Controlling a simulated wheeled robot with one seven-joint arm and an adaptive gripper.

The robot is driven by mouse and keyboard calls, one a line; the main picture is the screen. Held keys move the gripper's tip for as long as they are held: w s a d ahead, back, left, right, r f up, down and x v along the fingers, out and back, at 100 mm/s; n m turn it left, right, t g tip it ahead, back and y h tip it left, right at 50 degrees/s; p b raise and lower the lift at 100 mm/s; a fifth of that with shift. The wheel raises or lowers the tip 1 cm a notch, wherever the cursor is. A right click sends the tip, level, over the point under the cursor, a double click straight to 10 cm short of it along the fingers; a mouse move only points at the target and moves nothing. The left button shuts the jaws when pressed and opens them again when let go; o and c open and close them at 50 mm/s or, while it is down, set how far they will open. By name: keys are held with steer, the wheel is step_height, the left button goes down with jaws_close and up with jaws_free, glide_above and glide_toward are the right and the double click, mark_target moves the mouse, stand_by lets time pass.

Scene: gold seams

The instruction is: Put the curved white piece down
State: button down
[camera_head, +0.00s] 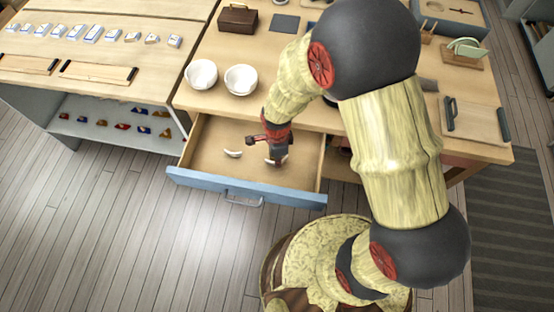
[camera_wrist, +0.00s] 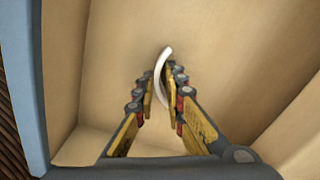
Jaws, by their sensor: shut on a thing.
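My gripper (camera_head: 278,160) reaches down into an open drawer (camera_head: 247,184) with a blue front. In the wrist view, the gripper (camera_wrist: 161,80) is shut on a thin curved white piece (camera_wrist: 165,53), which stands out past the fingertips. The held piece shows only as a small white bit beside the fingers in the head view. A second curved white piece (camera_head: 233,154) lies on the drawer floor to the left of my gripper. Whether the held piece touches the drawer floor is unclear.
Two white bowls (camera_head: 240,80) stand on the wooden bench above the drawer. The drawer walls enclose my gripper; the blue front wall (camera_wrist: 22,80) is at the left in the wrist view. The drawer floor is otherwise mostly bare. A wooden box (camera_head: 238,18) sits farther back.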

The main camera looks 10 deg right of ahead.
steer(key=shift+f, duration=0.15)
steer(key=c, duration=1.8)
jaws_free()
steer(key=shift+c, duration=0.2)
step_height(320, 180, up, 12)
steer(key=p, duration=0.5)
step_height(320, 180, up, 11)
steer(key=n+t, duration=0.2)
steer(key=n, duration=0.2)
glide_above(286, 158)
steer(key=s+d+r+n+t, duration=0.1)
steer(key=s+d+r+n, duration=0.3)
steer(key=r, duration=0.5)
steer(key=s+d+r+n+t, duration=0.2)
steer(key=s+d+r+n, duration=0.2)
steer(key=s+r+n, duration=0.4)
steer(key=shift+s+d+r+n+t, duration=0.2)
steer(key=shift+d+r+n+t, duration=0.15)
steer(key=shift+r+n, duration=0.5)
